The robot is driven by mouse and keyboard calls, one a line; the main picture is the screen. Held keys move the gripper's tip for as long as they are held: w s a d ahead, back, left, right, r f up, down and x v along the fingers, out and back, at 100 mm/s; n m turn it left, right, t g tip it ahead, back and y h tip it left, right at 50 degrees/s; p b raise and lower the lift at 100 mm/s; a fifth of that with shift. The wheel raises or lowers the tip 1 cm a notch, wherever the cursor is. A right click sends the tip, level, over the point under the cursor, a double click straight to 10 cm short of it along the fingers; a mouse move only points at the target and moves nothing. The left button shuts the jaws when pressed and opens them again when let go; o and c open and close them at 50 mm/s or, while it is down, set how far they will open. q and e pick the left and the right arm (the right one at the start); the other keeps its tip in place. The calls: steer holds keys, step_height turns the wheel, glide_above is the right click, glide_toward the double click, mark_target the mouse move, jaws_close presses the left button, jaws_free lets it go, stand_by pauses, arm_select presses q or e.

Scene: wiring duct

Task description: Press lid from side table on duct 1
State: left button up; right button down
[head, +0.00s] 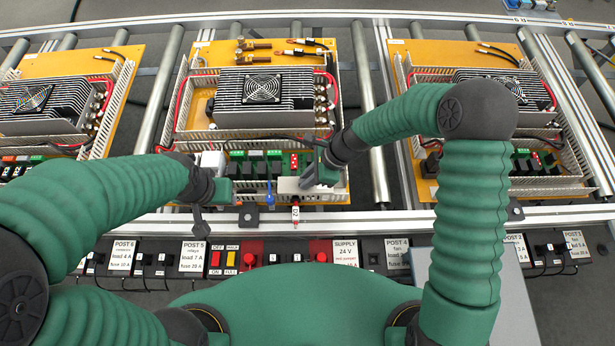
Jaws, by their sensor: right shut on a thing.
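My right gripper (309,182) is over the front part of the middle board. It is shut on a light grey piece (287,186) that looks like the lid, at the front edge of that board. Slotted white wiring ducts frame the board, such as the left one (177,98); I cannot read which is duct 1. Whether the lid is seated or only resting on the duct is too small to tell. My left gripper (222,188) is at the board's front left corner, partly hidden by its own wrist, and its jaws are not clear.
A heatsink unit with a fan (262,90) fills the middle board. Similar boards stand left (60,62) and right (425,50) on the roller conveyor. A front rail (400,218) and a labelled switch panel (345,252) lie nearer me. A grey side table (515,300) is at lower right.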

steer(key=shift+f+b, duration=0.45)
steer(key=shift+f, duration=0.4)
steer(key=c, duration=1.3)
jaws_free()
steer(key=v, duration=1.6)
steer(key=shift+r+p, duration=0.3)
steer(key=shift+r, duration=0.05)
steer(key=shift+d, duration=0.15)
steer(key=s+d+n+t+h, duration=0.2)
steer(key=s+d+n+h, duration=0.3)
steer(key=s+d+n, duration=0.6)
steer(key=n, duration=0.7)
steer(key=shift+f+t+h, duration=0.3)
steer(key=shift+f, duration=0.1)
